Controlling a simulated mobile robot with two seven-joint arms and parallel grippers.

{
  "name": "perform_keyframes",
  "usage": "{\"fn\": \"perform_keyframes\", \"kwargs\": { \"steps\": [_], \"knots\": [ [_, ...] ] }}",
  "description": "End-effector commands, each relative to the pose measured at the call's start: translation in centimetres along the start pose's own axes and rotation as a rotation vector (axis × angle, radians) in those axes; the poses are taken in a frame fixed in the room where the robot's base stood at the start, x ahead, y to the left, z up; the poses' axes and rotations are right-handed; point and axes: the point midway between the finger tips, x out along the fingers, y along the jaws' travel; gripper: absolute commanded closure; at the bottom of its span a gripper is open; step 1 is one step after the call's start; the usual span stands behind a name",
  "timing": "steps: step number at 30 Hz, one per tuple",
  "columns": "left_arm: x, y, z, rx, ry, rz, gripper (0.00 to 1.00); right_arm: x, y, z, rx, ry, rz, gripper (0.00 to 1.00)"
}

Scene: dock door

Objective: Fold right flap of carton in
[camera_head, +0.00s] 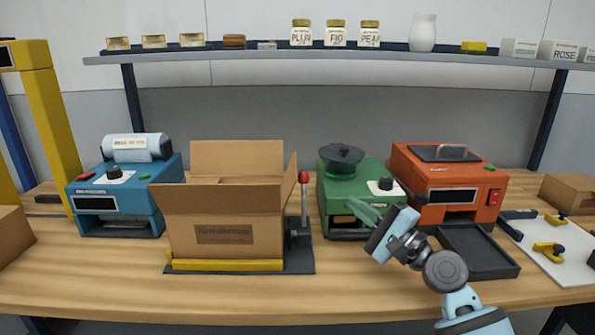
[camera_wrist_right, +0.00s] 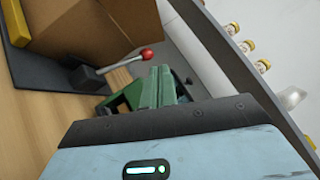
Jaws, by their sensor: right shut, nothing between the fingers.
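An open cardboard carton (camera_head: 224,229) stands in a dark holder (camera_head: 299,262) with a yellow front bar (camera_head: 228,265). Its right flap (camera_head: 291,187) stands up, seen nearly edge-on. Its back flap (camera_head: 237,158) stands upright, and its front flap (camera_head: 212,197) tilts outward toward me. My right gripper (camera_head: 360,208) is right of the carton, in front of the green machine, apart from the flap. Its green fingers are shut and empty. In the right wrist view the fingers (camera_wrist_right: 160,82) point toward the scene, with part of the carton (camera_wrist_right: 85,28) at upper left. My left gripper is not in view.
A lever with a red knob (camera_head: 303,178) rises right of the carton. A blue machine (camera_head: 126,193) stands left, a green machine (camera_head: 340,180) and an orange machine (camera_head: 446,190) right. A dark tray (camera_head: 478,252) lies in front of the orange one. The front table strip is clear.

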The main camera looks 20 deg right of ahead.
Motion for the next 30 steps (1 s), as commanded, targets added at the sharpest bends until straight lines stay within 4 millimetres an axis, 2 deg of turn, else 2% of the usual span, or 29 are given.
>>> {"fn": "perform_keyframes", "kwargs": {
  "steps": [5, 8, 24, 30],
  "knots": [
    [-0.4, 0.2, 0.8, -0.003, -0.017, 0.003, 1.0, 0.2, 0.0, 0.0, 0.0, 0.0, -0.001, 1.0],
    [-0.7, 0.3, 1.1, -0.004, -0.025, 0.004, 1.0, 1.1, -0.1, 0.0, 0.0, -0.001, -0.002, 1.0],
    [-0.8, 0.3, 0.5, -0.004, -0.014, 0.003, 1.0, 10.4, 0.0, 0.1, 0.0, -0.001, 0.0, 1.0],
    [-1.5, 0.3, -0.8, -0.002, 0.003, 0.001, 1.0, 12.2, -0.3, 2.2, -0.001, -0.002, -0.001, 1.0]
  ]
}}
